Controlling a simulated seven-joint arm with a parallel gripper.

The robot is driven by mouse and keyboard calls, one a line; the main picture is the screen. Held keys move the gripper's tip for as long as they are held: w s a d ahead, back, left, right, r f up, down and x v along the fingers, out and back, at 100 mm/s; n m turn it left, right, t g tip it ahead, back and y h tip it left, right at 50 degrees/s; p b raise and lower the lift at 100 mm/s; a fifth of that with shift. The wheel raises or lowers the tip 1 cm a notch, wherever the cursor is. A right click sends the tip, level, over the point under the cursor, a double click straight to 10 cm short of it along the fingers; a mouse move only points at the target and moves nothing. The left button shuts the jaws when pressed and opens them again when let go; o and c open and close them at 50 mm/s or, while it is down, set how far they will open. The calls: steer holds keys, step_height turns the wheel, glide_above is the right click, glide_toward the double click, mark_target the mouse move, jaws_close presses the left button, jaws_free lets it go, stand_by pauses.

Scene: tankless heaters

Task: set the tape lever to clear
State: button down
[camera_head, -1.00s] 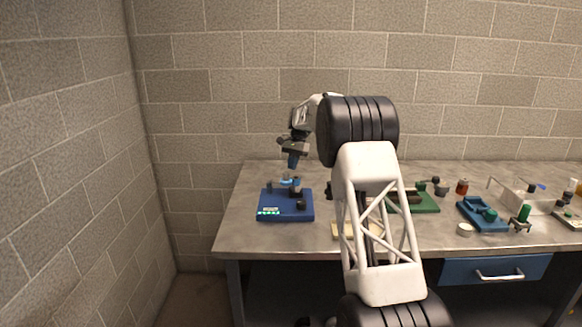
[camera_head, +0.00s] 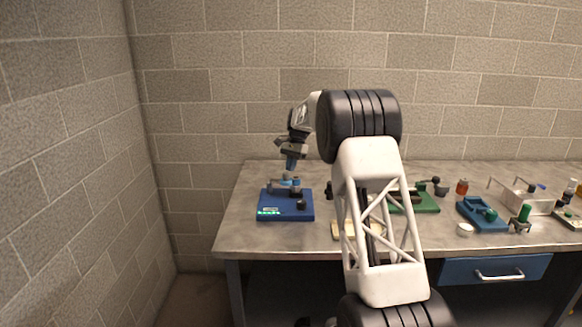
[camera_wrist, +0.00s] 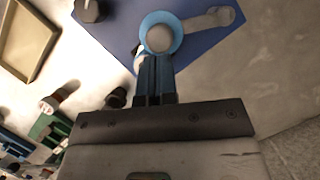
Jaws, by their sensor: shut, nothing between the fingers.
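The blue base (camera_head: 284,210) stands at the left end of the bench with a green-lit strip (camera_head: 270,211) at its front left. On it, a light blue ring around a pale round knob (camera_wrist: 160,38) shows in the wrist view, with a grey arm (camera_wrist: 208,19) reaching right from it. This looks like the tape lever, but I read no label. My gripper (camera_head: 291,166) points down just above it; in the wrist view its blue fingers (camera_wrist: 155,72) are shut and empty, their tips at the ring's near edge. I cannot tell whether they touch.
A black knob (camera_head: 301,204) stands on the same base. A pale tray (camera_wrist: 27,38) lies beside it. To the right are a green board (camera_head: 420,203), a blue fixture (camera_head: 482,214) and a clear box (camera_head: 527,201). My arm hides part of the bench middle.

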mark_target(287, 182)
steer(key=shift+s+a+m, duration=0.1)
steer(key=shift+s+m, duration=0.45)
steer(key=shift+m, duration=0.15)
steer(key=shift+s+a+m+t+y, duration=0.15)
steer(key=shift+s+m+t+y, duration=0.25)
steer(key=shift+s+m, duration=0.15)
steer(key=s+m, duration=0.1)
steer(key=a+m, duration=0.1)
steer(key=shift+s+m+t+y, duration=0.3)
steer(key=shift+s+m, duration=0.05)
steer(key=shift+s+a+m+t, duration=0.4)
steer(key=shift+s+a+m, duration=0.6)
steer(key=shift+m, duration=0.2)
steer(key=shift+d, duration=0.1)
